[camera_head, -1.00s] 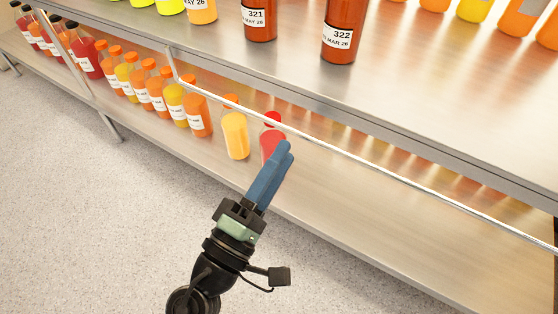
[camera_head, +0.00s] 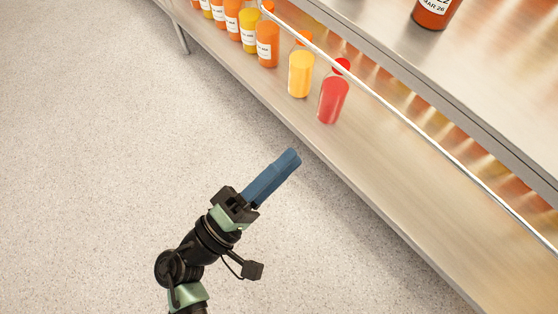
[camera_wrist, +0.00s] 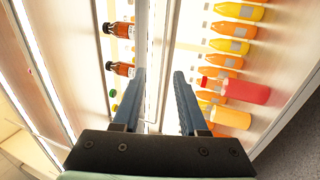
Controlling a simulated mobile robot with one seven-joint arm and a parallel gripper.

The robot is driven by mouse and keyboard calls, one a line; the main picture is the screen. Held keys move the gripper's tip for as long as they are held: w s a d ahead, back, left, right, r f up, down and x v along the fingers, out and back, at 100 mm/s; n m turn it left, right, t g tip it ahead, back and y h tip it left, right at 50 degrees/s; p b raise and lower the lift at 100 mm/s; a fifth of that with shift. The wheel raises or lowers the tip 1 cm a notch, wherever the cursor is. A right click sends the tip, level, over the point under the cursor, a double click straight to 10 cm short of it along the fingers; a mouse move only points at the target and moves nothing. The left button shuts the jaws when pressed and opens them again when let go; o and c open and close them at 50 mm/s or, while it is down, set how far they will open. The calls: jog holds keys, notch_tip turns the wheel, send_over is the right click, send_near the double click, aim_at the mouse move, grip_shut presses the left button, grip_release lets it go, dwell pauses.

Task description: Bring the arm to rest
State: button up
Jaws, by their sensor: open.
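My gripper (camera_head: 291,158) is out over the floor in front of the shelf in the head view, clear of the bottles. In the wrist view my gripper (camera_wrist: 159,75) shows two blue fingers apart, with nothing between them. A red bottle with a red cap (camera_head: 333,97) stands upright on the lower shelf, up and right of the fingertips. It also shows in the wrist view (camera_wrist: 243,91), to the right of the fingers. A yellow-orange bottle (camera_head: 300,73) stands just left of the red one.
The metal lower shelf (camera_head: 390,190) is bare to the right of the red bottle. Several labelled bottles stand in a row at its left. The speckled floor (camera_head: 90,150) is open.

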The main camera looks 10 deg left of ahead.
jog(key=shift+s+a+f, duration=0.15)
jog(key=shift+s+a, duration=0.1)
jog(key=shift+s, duration=0.2)
